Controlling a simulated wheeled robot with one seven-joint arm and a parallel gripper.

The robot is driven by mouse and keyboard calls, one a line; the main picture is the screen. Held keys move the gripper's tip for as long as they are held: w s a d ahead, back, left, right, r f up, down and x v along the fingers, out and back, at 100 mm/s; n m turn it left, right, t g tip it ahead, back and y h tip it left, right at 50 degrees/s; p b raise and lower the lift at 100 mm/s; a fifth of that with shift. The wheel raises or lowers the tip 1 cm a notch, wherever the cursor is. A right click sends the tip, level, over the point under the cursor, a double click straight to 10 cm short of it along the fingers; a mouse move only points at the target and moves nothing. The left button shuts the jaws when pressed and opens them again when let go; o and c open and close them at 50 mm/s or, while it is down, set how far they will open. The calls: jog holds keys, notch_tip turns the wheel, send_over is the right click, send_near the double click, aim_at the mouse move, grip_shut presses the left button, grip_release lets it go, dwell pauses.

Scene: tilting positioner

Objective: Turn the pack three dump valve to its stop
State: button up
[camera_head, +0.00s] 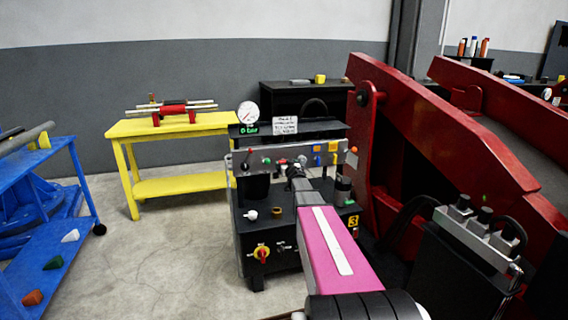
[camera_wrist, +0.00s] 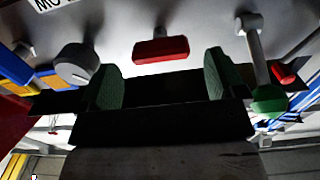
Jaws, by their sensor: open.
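In the wrist view my gripper (camera_wrist: 161,75) is open, with green pads. A red bar-shaped handle (camera_wrist: 160,49) on the panel sits ahead of the gap between the fingers, with nothing gripped. No readable label shows which control is the dump valve.
In the wrist view a grey round knob (camera_wrist: 76,64) is left of the fingers, and a grey lever with a green ball (camera_wrist: 268,99) is close right. A gauge (camera_head: 248,112) tops the pack. A red machine frame (camera_head: 440,130) stands close right; floor is clear left.

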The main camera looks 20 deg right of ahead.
aim_at(284, 160)
jog(key=w, duration=0.4)
jog(key=shift+s, duration=0.1)
jog(key=c, duration=0.9)
